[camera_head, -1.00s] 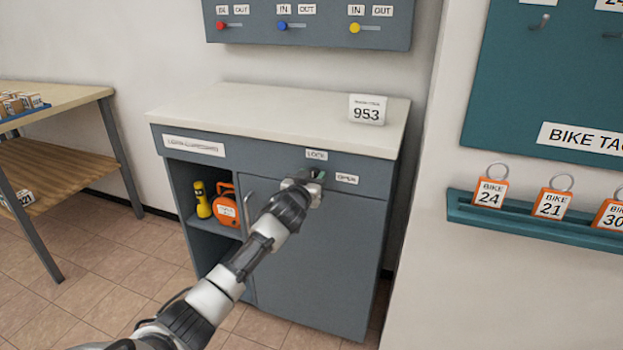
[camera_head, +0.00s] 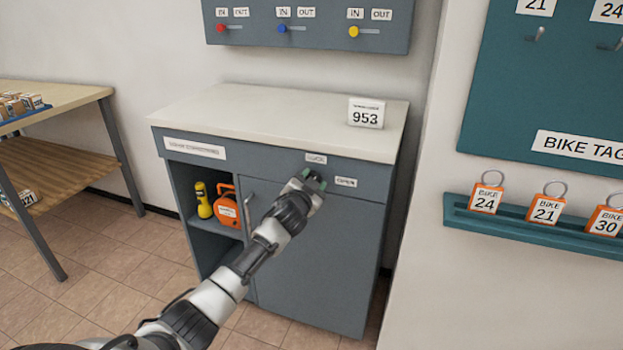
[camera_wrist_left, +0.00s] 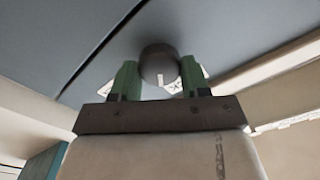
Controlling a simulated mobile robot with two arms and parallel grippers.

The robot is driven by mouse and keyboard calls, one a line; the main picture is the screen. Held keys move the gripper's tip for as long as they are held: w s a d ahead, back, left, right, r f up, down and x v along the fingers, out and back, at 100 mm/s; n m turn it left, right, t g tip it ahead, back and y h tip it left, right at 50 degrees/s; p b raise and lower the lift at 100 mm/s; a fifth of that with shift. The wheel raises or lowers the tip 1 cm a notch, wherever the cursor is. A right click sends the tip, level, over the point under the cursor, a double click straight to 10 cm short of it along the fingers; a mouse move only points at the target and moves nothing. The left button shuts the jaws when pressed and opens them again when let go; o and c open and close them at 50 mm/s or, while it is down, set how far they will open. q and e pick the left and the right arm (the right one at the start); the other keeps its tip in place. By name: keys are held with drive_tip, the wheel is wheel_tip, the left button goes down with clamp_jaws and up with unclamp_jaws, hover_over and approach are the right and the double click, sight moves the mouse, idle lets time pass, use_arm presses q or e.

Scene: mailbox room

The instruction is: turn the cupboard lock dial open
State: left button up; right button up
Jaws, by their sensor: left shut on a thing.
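The grey cupboard (camera_head: 318,255) has a lock dial near the top of its door side, between the LOCK label (camera_head: 316,158) and the OPEN label (camera_head: 345,182). My left gripper (camera_head: 315,181) is at the dial and hides it in the head view. In the left wrist view the dark round dial (camera_wrist_left: 158,62) sits between the green fingertips of my left gripper (camera_wrist_left: 159,78), which is shut on it. A white mark shows on the dial's near face. My right gripper is not in view.
A white 953 sign (camera_head: 366,113) stands on the cupboard top (camera_head: 270,115). A yellow torch (camera_head: 203,200) and an orange case (camera_head: 227,206) are in the open shelf. A wooden table (camera_head: 70,95) stands left; a bike tag rail (camera_head: 530,226) is right.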

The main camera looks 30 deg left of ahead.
use_arm(q)
drive_tip(key=shift+d+f+m+p, duration=0.1)
drive_tip(key=shift+m+p, duration=0.4)
drive_tip(key=shift+m, duration=2.25)
drive_tip(key=shift+f+m+p, duration=0.1)
drive_tip(key=shift+m+p, duration=0.4)
drive_tip(key=shift+m, duration=2.25)
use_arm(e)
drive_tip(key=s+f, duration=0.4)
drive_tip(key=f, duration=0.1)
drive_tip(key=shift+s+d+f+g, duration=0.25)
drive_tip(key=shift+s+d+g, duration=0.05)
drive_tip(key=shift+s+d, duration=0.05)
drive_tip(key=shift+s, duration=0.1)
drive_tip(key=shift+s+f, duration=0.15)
use_arm(q)
drive_tip(key=o, duration=0.9)
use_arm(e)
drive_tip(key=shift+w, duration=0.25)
